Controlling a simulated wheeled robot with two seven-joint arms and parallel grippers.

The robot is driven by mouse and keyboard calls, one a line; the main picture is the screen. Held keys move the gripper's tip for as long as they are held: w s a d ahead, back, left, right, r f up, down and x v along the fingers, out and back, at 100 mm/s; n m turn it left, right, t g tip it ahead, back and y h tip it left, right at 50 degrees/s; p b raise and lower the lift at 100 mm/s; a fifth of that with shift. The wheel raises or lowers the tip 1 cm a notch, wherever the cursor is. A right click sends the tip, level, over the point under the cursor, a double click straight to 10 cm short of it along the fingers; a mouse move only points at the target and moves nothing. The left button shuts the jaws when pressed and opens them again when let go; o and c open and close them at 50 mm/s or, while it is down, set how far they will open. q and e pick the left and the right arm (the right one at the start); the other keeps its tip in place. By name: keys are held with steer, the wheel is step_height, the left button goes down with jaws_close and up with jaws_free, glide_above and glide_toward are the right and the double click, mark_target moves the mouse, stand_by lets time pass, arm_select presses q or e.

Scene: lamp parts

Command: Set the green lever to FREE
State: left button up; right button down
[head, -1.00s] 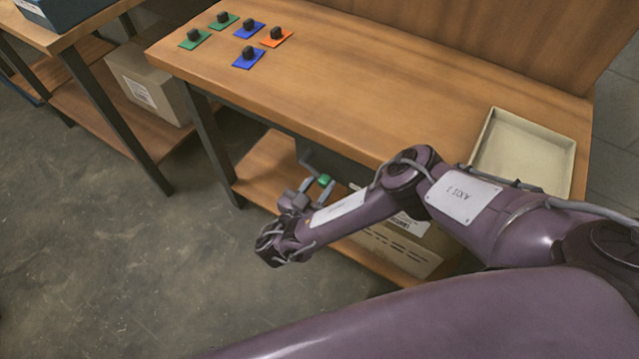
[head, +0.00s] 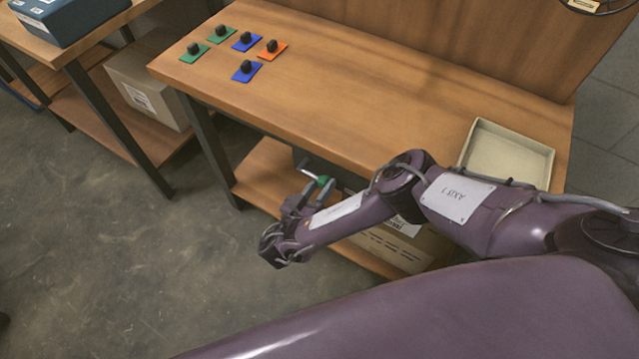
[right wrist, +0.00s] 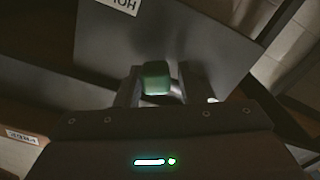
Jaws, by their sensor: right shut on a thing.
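The green lever's knob (head: 323,181) shows in the head view under the front edge of the workbench, at the end of a grey bar. In the right wrist view the green knob (right wrist: 157,78) sits between the two fingers. My right gripper (head: 312,190) is shut on this knob; its fingers (right wrist: 155,85) stand on either side of it. Behind the knob is a dark grey plate (right wrist: 200,40) with a white label starting "HOL", upside down. A second white label (right wrist: 22,137) is at the lower left, too small to read surely. My left gripper is not in view.
The workbench (head: 350,90) carries several coloured cards with black knobs (head: 242,68) and a cream tray (head: 508,152). A cardboard box (head: 385,245) stands on the lower shelf behind my right arm. The floor at left is clear.

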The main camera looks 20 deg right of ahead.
steer(key=shift+w+r+n, duration=0.2)
steer(key=shift+r+n, duration=0.1)
steer(key=shift+r, duration=0.35)
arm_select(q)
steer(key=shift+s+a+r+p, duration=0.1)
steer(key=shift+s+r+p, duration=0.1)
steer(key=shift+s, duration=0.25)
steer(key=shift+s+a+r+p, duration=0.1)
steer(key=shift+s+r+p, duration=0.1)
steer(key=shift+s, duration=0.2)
arm_select(e)
steer(key=shift+r+n, duration=0.1)
steer(key=shift+n, duration=0.2)
steer(key=c, duration=0.9)
jaws_free()
steer(key=shift+a, duration=0.1)
steer(key=shift+s, duration=0.1)
